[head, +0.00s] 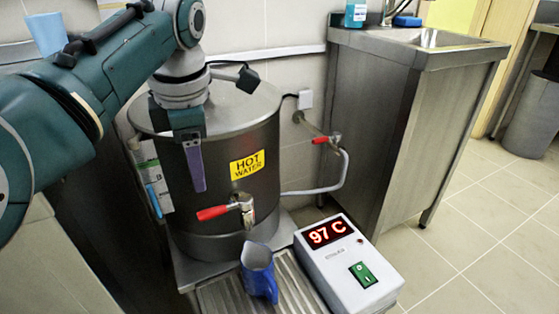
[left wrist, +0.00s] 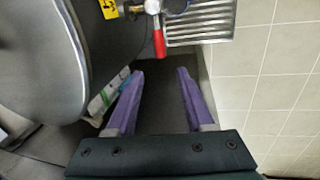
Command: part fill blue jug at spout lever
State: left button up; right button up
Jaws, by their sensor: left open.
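The blue jug (head: 260,277) stands upright on the slatted drip tray, just below the spout (head: 247,214) of the steel hot-water boiler (head: 225,150). No water stream shows, and the level in the jug cannot be made out. The red spout lever (head: 212,212) points left from the tap; it also shows in the left wrist view (left wrist: 158,43). My left gripper (head: 197,185) hangs in front of the boiler, above and left of the lever. Its purple fingers are apart and empty in the left wrist view (left wrist: 159,72). My right gripper is not in view.
A white control box (head: 345,268) reading 97 C, with a green switch, stands right of the drip tray (head: 222,296). A second red-handled valve (head: 322,140) and pipe are behind it. A steel sink cabinet (head: 400,130) stands right; the tiled floor is clear.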

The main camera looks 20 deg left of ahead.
aim_at(207, 212)
pick_arm(q)
jog(key=shift+n, duration=0.4)
jog(key=b+x, duration=0.6)
jog(key=x, duration=0.5)
jog(key=shift+w+d+f+b, duration=0.1)
jog(key=shift+f+b, duration=0.1)
jog(key=shift+b, duration=0.15)
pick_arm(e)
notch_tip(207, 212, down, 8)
pick_arm(q)
jog(key=shift+c, duration=0.3)
grip_shut()
